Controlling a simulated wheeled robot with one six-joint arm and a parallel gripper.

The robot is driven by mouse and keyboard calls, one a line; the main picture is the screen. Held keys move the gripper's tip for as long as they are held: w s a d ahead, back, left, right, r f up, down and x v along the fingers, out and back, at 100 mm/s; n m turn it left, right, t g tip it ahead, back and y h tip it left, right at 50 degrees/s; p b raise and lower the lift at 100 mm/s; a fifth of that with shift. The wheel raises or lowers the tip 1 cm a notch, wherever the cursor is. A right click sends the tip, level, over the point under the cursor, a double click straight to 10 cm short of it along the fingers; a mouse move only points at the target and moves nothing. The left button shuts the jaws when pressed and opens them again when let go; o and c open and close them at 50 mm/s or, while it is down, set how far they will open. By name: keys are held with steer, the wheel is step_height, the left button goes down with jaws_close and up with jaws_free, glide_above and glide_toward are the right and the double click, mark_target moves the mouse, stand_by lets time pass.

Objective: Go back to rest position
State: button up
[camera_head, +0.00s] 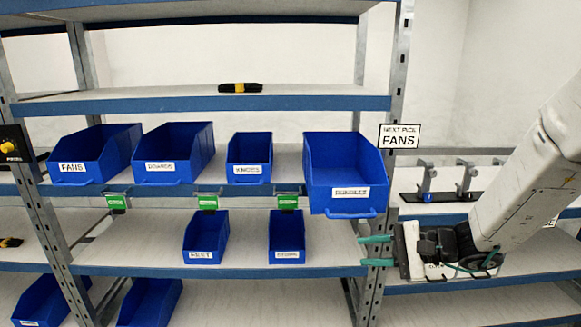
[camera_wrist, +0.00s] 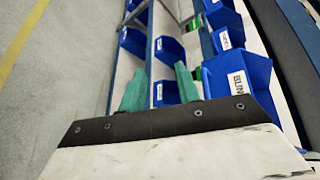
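My gripper (camera_head: 376,251) is at the right of the head view, with its green fingers pointing left in front of the shelf upright. The two fingers are apart, with nothing between them. In the wrist view my gripper (camera_wrist: 158,90) also shows its two green fingers apart and empty. The nearest bin is the blue bundles bin (camera_head: 345,170), above and to the left of the fingers. It juts out past the shelf edge. In the wrist view this bin (camera_wrist: 240,82) is just right of the right finger.
Blue bins labelled FANS (camera_head: 85,155) and others stand along the middle shelf. Smaller bins (camera_head: 205,238) stand on the shelf below. A "NEXT PICK FANS" sign (camera_head: 400,136) is on the upright. A rack with grey brackets (camera_head: 428,185) is behind my arm. Open floor (camera_wrist: 60,90) shows in the wrist view.

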steer(key=s+r+n+g+h, duration=0.3)
steer(key=s+n+g+h, duration=0.3)
steer(key=s, duration=1.1)
steer(key=s+d+r+n+t+h, duration=0.1)
steer(key=s+d+r+n+h, duration=0.2)
steer(key=s+d+r+h, duration=0.3)
steer(key=s+d+h, duration=0.1)
steer(key=s, duration=0.2)
steer(key=shift+s+t, duration=0.3)
steer(key=shift+s, duration=0.1)
